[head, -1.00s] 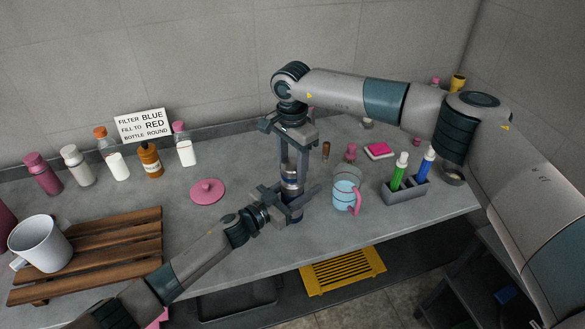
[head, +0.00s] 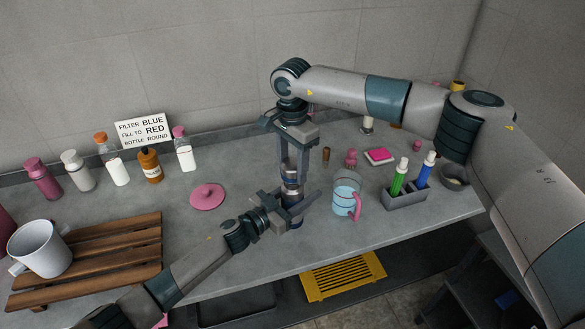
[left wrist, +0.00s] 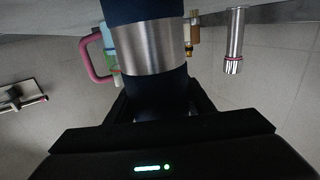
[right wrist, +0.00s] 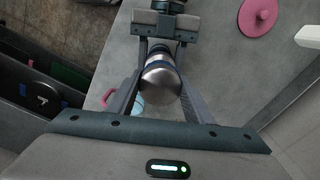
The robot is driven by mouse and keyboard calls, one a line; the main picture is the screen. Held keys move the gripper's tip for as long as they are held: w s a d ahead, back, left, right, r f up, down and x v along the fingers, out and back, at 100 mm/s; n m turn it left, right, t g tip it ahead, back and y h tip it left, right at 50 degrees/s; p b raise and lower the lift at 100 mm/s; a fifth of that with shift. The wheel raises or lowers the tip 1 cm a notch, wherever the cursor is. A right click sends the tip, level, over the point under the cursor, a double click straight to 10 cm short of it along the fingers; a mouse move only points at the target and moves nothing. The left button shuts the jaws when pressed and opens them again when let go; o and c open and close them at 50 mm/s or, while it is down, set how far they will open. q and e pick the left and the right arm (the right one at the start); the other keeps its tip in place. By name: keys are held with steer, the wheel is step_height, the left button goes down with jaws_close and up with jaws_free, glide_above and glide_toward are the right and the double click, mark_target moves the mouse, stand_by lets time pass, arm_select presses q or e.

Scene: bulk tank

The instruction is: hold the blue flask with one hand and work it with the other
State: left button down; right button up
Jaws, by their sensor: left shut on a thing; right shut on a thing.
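The blue flask (head: 292,197) stands upright near the middle of the counter, dark blue with steel parts. My left gripper (head: 284,207) is shut around its body from the front left. In the left wrist view the flask's steel band (left wrist: 152,46) shows between dark blue sections, the lower one (left wrist: 160,98) between my fingers. My right gripper (head: 293,168) points straight down and is shut on the flask's top. In the right wrist view the rounded steel top (right wrist: 160,82) sits between its fingers. The exact finger contacts are partly hidden.
A light blue jug (head: 345,193) with a pink handle stands close right of the flask. A grey holder (head: 405,198) with green and blue markers is farther right. A pink lid (head: 207,196) lies left, beyond it a wooden rack (head: 120,250) with a white mug (head: 40,248). Bottles line the back.

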mark_target(284, 204)
steer(key=shift+r, duration=1.65)
arm_select(q)
steer(key=c, duration=0.8)
jaws_free()
steer(key=shift+o, duration=0.2)
steer(key=shift+s+a, duration=0.1)
steer(key=b+v, duration=0.2)
steer(key=v, duration=0.9)
steer(key=shift+s+a, duration=0.3)
arm_select(e)
step_height(284, 204, down, 2)
